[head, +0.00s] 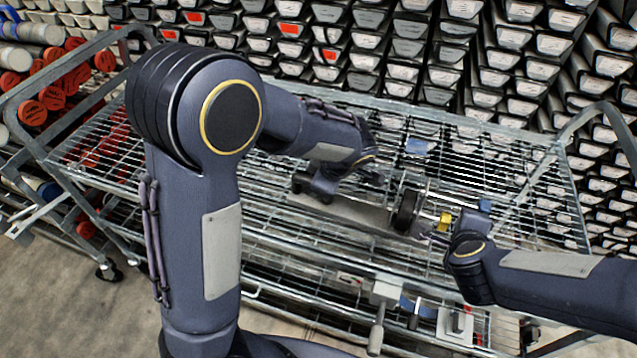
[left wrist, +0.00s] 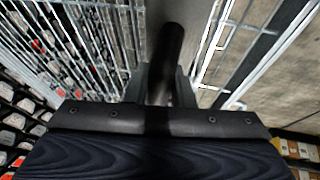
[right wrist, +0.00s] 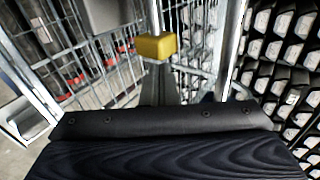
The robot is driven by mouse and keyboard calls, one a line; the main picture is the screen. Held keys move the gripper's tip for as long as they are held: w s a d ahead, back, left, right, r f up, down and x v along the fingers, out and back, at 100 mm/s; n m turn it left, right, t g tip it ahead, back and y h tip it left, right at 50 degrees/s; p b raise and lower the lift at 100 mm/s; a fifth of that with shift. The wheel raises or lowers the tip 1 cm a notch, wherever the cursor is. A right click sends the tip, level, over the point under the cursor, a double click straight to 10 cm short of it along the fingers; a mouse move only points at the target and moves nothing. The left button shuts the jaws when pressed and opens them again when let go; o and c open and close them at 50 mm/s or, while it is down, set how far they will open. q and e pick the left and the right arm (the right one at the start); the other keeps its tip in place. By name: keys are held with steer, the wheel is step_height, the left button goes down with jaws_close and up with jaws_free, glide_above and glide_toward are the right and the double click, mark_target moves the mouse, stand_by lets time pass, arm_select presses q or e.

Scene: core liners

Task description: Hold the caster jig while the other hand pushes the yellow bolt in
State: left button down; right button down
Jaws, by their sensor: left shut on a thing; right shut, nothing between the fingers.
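The caster jig (head: 345,212) is a grey plate lying on the wire cart shelf. A dark caster wheel (head: 405,211) stands at its right end. The yellow bolt (head: 444,222) is just right of the wheel; how deep it sits cannot be told. My left gripper (left wrist: 163,85) is shut on a dark round bar (left wrist: 172,45), seemingly the jig's handle. My right gripper (right wrist: 158,88) is shut and empty, with its fingertips close to the yellow bolt head (right wrist: 156,46). Whether they touch it is unclear. In the head view my left forearm partly hides the grip on the jig.
The wire cart shelf (head: 100,165) has raised tube handles at both ends. Racks of core liners (head: 400,75) stand close behind it. A small blue item (head: 418,147) lies on the shelf behind the wheel. The shelf's left part is clear.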

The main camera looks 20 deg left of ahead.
steer(key=v, duration=0.7)
stand_by(0.6)
arm_select(q)
steer(key=c, duration=1.2)
jaws_free()
steer(key=shift+o, duration=0.2)
steer(key=shift+r, duration=0.1)
steer(key=v, duration=1.1)
steer(key=shift+r, duration=0.4)
steer(key=shift+s+d, duration=0.1)
